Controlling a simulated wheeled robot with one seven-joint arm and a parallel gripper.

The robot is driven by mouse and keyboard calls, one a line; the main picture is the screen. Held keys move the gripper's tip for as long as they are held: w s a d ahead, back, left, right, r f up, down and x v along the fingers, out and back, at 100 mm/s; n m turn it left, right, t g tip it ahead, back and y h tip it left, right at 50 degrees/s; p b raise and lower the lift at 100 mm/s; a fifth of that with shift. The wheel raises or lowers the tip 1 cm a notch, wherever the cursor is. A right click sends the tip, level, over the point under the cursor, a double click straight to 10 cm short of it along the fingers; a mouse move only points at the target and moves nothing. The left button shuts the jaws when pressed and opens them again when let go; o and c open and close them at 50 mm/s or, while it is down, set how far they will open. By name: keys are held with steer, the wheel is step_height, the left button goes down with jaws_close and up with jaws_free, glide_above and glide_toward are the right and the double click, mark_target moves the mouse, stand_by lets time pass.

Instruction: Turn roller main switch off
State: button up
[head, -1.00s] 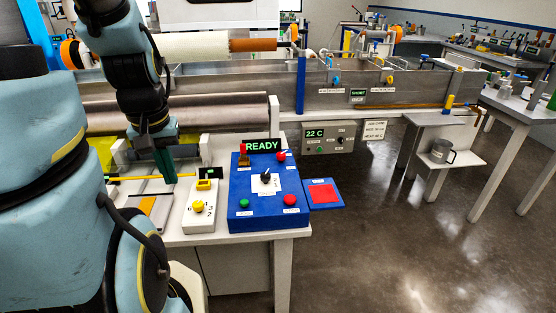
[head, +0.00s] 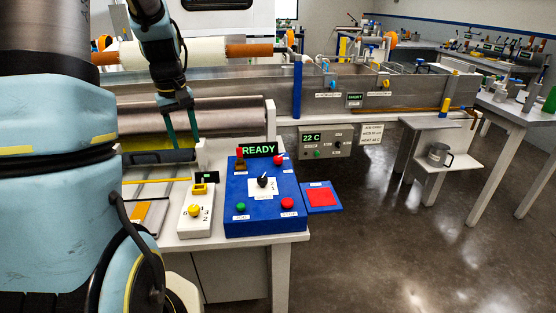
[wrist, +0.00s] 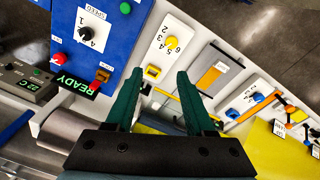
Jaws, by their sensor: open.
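The blue control panel (head: 236,207) stands on the white bench, with a green READY display (head: 258,149) at its back edge. A red-topped lever switch (head: 240,160) stands at its back left corner; I cannot read its label. It also shows in the wrist view (wrist: 102,76), left of my fingers. My gripper (head: 181,138) is open and empty, above the bench to the left of the panel and higher than it. Its two green fingers are apart in the wrist view (wrist: 157,76) and touch nothing that I can see.
The panel also bears a black speed knob (head: 263,182), red buttons and a green button. A white box with a yellow knob (head: 194,210) stands left of it. The metal roller (head: 225,117) lies behind. A red pad (head: 321,197) is at the right.

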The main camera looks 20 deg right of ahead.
steer(key=o, duration=0.3)
steer(key=w+d+f+n+b, duration=0.1)
steer(key=w+d, duration=0.5)
steer(key=w, duration=0.6)
steer(key=shift+d+f+n+b, duration=0.3)
steer(key=shift+d+f+n, duration=0.05)
steer(key=shift+f+n, duration=0.5)
steer(key=n+g+b, duration=0.1)
steer(key=n+b, duration=0.1)
steer(key=b, duration=0.1)
glide_above(278, 157)
step_height(278, 157, down, 9)
steer(key=shift+m+y, duration=0.25)
steer(key=shift+y, duration=0.05)
step_height(278, 157, down, 10)
steer(key=p, duration=0.3)
steer(key=shift+s+f, duration=0.1)
jaws_close()
